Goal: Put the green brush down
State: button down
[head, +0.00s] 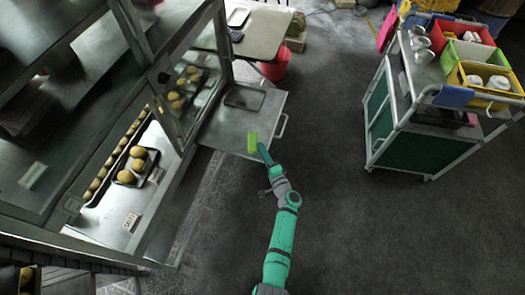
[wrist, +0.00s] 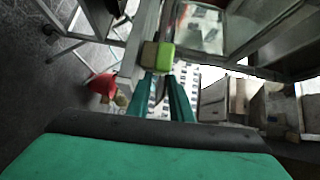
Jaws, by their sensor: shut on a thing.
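The green brush (head: 253,142) is held at the end of my arm in the head view, in front of the grey metal shelf. In the wrist view the brush (wrist: 158,57) shows a green side and a brownish side, just beyond my fingertips. My gripper (head: 264,155) is shut on it; the two teal fingers also show in the wrist view (wrist: 165,92). The grey metal shelf (head: 222,128) juts out from the glass display case, with a dark tray (head: 245,97) on its far part. I cannot tell whether the brush touches the shelf.
The glass case (head: 165,110) with bread rolls (head: 138,152) stands at the left. A trolley (head: 395,120) with coloured bins stands at the right. A table (head: 262,35) and a red bucket (head: 275,66) are behind the shelf. The floor between shelf and trolley is clear.

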jog(key=shift+f, duration=0.1)
jog(key=c, duration=1.9)
grip_release()
jog(key=shift+o, duration=0.2)
jog(key=v, duration=1.2)
jog(key=s+a+f+n+g+h, duration=0.1)
jog(key=s+a+f+g, duration=0.15)
jog(key=s, duration=0.35)
jog(key=s+a+f+n+g+h, duration=0.1)
jog(key=s+a+f, duration=0.1)
jog(key=s+f, duration=0.25)
jog(key=s+r+n+g+h, duration=0.1)
jog(key=s+r+n+h, duration=0.2)
jog(key=s, duration=1.1)
jog(key=s+r+n+t+h, duration=0.1)
jog(key=s+r+n, duration=0.3)
jog(key=r, duration=0.9)
jog(key=s+a+r+n+t+h, duration=0.1)
jog(key=s+r+n+t, duration=0.1)
jog(key=s+r, duration=0.5)
notch_tip(320, 180, up, 6)
jog(key=shift+a+r+n, duration=0.1)
jog(key=shift+a+n, duration=0.2)
jog(key=shift+n, duration=0.6)
